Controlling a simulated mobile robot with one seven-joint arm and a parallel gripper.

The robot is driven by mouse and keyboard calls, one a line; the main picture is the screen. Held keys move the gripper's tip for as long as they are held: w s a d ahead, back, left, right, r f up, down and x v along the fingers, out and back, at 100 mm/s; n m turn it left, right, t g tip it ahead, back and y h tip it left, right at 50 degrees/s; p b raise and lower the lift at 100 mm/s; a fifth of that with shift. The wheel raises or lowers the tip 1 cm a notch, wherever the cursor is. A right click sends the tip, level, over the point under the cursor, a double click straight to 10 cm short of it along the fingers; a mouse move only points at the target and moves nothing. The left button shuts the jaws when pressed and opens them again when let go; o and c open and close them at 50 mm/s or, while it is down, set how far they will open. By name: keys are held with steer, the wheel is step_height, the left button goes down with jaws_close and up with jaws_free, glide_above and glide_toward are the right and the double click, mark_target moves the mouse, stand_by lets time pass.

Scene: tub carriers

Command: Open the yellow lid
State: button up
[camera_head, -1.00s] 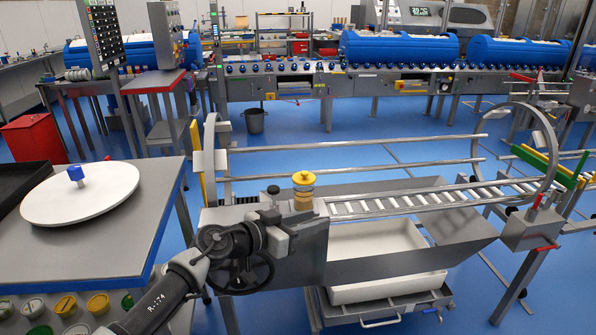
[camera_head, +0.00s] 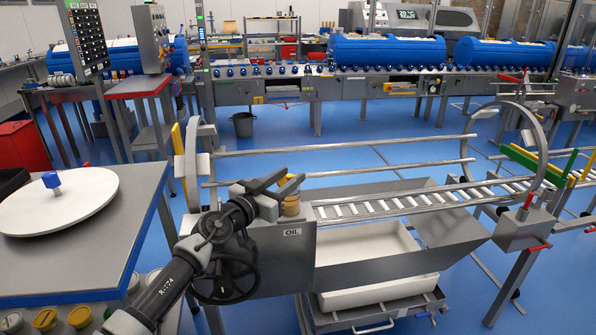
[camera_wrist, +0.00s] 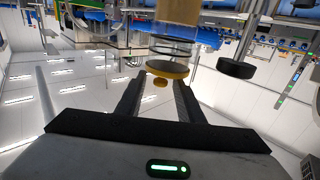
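The yellow lid (camera_head: 292,181) sits on a small jar with amber contents (camera_head: 290,206) on top of the grey machine, partly hidden by my fingers in the head view. In the wrist view the scene is turned over, and the lid (camera_wrist: 167,69) shows as a yellow disc with a small knob, on a clear jar (camera_wrist: 176,46). My gripper (camera_head: 292,176) is open, with its two dark fingers pointing at the lid. In the wrist view the lid is near the fingertips (camera_wrist: 160,80), between their lines. I cannot tell whether they touch it.
The jar stands above a grey panel marked OIL (camera_head: 292,232). A black round cap (camera_wrist: 236,69) is beside the jar. A roller rail (camera_head: 400,204) runs right over a trough with a white tub (camera_head: 365,262). A table with a white disc (camera_head: 60,203) is at left.

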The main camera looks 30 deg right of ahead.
steer(key=x, duration=0.5)
jaws_close()
